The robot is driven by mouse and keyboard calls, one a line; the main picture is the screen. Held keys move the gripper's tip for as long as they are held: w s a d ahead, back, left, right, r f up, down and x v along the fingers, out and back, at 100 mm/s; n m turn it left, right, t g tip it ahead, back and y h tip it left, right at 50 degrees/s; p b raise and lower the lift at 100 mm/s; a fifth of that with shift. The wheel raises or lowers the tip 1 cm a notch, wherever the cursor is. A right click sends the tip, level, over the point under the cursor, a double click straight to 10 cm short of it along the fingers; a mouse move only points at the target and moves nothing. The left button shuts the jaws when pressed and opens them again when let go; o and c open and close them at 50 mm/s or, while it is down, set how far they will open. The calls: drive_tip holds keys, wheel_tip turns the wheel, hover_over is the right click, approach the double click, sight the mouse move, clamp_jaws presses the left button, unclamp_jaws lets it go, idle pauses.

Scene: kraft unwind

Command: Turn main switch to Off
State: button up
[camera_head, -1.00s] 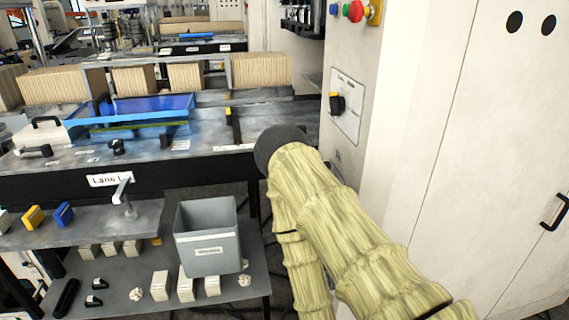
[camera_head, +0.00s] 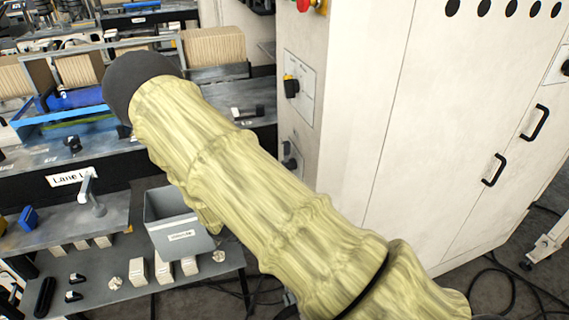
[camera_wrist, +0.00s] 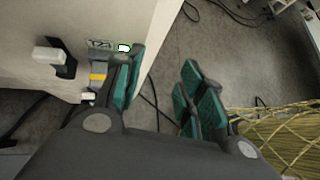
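In the head view a black rotary knob with a yellow part (camera_head: 291,86) sits on a pale plate on the narrow side of the cream cabinet. A second dark knob (camera_head: 290,155) sits below it. I cannot read which one is the main switch. My gripper (camera_wrist: 163,88) shows in the wrist view with its teal fingers apart and nothing visible between them. Its left finger is beside the cabinet face, close to a small fitting with a yellow band (camera_wrist: 98,76); contact cannot be told. In the head view the gripper is not visible.
A pale handle on a dark plate (camera_wrist: 54,58) sticks out of the cabinet face. The cabinet (camera_head: 400,130) has black door handles. A grey bin (camera_head: 178,225) stands on a low shelf at left. Cables (camera_head: 510,280) lie on the floor at right.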

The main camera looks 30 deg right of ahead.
drive_tip(key=w+r+n+h+p, duration=0.1)
drive_tip(key=w+r+h, duration=0.1)
drive_tip(key=w+r, duration=0.45)
drive_tip(key=w+r+n+h+p, duration=0.1)
drive_tip(key=w+r+h, duration=0.25)
drive_tip(key=r, duration=0.55)
drive_tip(key=t+h, duration=0.1)
drive_tip(key=h, duration=0.2)
approach(284, 154)
drive_tip(key=shift+w+r+p+x, duration=0.15)
drive_tip(key=shift+p+x, duration=0.65)
drive_tip(key=shift+x, duration=0.95)
drive_tip(key=shift+w+r+p+x, duration=0.1)
drive_tip(key=shift+r+p+x, duration=0.2)
drive_tip(key=shift+p+x, duration=0.95)
drive_tip(key=shift+w+r+p+x, duration=0.1)
drive_tip(key=shift+r+p+x, duration=0.15)
drive_tip(key=shift+x, duration=1.95)
clamp_jaws()
